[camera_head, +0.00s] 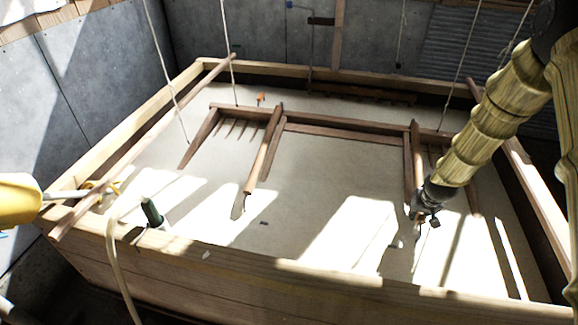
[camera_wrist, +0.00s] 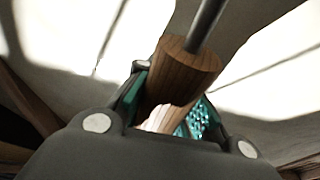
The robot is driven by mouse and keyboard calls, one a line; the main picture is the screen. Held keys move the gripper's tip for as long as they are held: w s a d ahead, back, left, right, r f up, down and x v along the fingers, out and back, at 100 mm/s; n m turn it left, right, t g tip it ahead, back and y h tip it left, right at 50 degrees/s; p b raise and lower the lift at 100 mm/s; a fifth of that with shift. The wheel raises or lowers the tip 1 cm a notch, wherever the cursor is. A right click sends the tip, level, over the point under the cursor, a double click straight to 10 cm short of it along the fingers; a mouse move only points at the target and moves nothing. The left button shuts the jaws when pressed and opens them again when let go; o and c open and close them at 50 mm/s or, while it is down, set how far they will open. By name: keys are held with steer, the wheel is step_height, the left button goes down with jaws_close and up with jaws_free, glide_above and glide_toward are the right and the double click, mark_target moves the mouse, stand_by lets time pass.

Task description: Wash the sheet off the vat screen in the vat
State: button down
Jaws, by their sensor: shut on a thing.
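The vat (camera_head: 250,275) is a large pale wooden box filled almost to the rim with a whitish surface. A dark wooden frame (camera_head: 345,125), apparently the vat screen, lies in it at or near that surface. Two long handles (camera_head: 262,155) run from its far bar towards me. My gripper (camera_head: 422,208) is at the near end of the right handle. In the wrist view my gripper (camera_wrist: 170,110) is shut on a brown wooden grip (camera_wrist: 190,68) with a grey rod rising from it. I cannot tell a sheet apart from the pale surface around the frame.
Thin ropes (camera_head: 160,60) hang from above towards the frame and poles. A wooden pole (camera_head: 150,140) lies across the left side of the vat. A dark green object (camera_head: 152,212) stands at the near left rim. Grey walls (camera_head: 110,70) close off the back and left.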

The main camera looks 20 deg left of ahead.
steer(key=shift+s+d+p, duration=0.1)
steer(key=shift+s+p, duration=0.5)
steer(key=shift+s, duration=2.45)
steer(key=w, duration=0.6)
steer(key=shift+s, duration=0.1)
steer(key=s, duration=0.6)
steer(key=shift+p, duration=0.4)
